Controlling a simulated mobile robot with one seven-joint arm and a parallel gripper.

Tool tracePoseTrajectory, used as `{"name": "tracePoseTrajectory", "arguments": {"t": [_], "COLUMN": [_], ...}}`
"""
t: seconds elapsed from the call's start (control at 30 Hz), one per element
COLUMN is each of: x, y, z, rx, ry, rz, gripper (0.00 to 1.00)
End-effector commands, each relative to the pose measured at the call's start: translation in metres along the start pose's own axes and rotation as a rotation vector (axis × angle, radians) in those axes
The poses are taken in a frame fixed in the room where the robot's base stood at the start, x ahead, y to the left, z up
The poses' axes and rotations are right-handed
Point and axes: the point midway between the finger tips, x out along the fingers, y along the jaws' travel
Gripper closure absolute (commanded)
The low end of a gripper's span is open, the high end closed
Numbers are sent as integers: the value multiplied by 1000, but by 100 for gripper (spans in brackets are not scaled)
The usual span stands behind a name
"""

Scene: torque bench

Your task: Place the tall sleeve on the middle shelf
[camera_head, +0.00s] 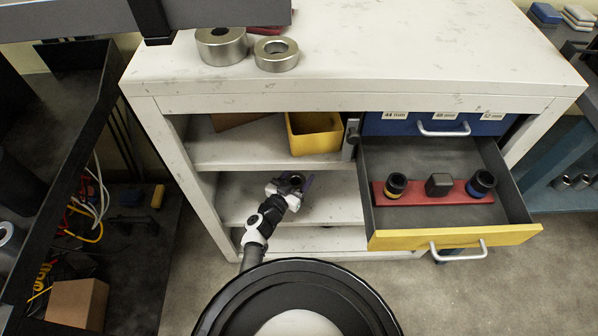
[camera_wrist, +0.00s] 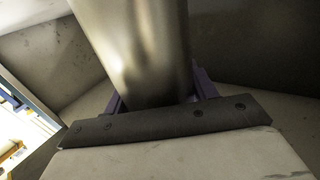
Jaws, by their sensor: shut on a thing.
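The tall sleeve is a smooth metal cylinder (camera_wrist: 140,50) that fills the upper middle of the wrist view. My gripper (camera_head: 291,183) is shut on it, with purple finger parts showing on both sides of it in the wrist view. In the head view my gripper reaches into the open left side of the white bench, over the middle shelf (camera_head: 240,197). The sleeve shows there only as a small dark opening between the fingers. Its lower end is hidden, so I cannot tell whether it touches the shelf.
A yellow bin (camera_head: 314,134) stands on the shelf above. An open drawer (camera_head: 455,238) with a red socket holder (camera_head: 438,197) juts out at right. Two metal rings, one large (camera_head: 221,46) and one smaller (camera_head: 276,54), lie on the benchtop. The middle shelf has bare room left of my gripper.

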Motion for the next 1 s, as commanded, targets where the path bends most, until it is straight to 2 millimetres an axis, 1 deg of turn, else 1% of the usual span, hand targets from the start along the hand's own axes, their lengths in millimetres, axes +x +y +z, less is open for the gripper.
{"name": "tracePoseTrajectory", "arguments": {"t": [0.47, 0.5, 0.67, 0.9, 1.0], "x": [1, 0, 0, 0, 0], "y": [1, 1, 1, 0, 0], "z": [4, 9, 8, 8, 4], "rx": [0, 0, -1, -1, -1], "ry": [11, 1, 1, 1, 2], "rz": [3, 1, 1, 1, 1], "gripper": [100, 42, 21, 21, 21]}}
